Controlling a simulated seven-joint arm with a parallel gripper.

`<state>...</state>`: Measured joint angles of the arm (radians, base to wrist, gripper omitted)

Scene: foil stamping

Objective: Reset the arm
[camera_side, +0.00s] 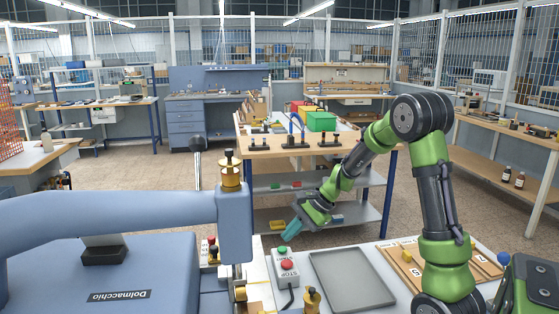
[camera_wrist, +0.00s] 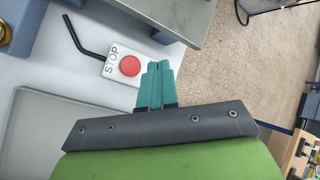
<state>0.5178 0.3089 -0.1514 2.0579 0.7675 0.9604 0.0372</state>
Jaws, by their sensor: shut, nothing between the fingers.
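My gripper (camera_side: 288,239) hangs at the end of the green and black arm in the side view, near the push-button box. Its teal fingers are together and empty; they also show in the wrist view (camera_wrist: 157,70). The button box (camera_side: 286,267) has a green button on top and a red one below. I cannot tell whether the fingers touch the box.
The blue stamping press (camera_side: 110,265) stands at the left. A grey tray (camera_side: 350,278) lies right of the button box, empty. A wooden board (camera_side: 405,262) with pieces on it sits near my base. A bench (camera_side: 290,148) with a green box (camera_side: 321,122) stands behind.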

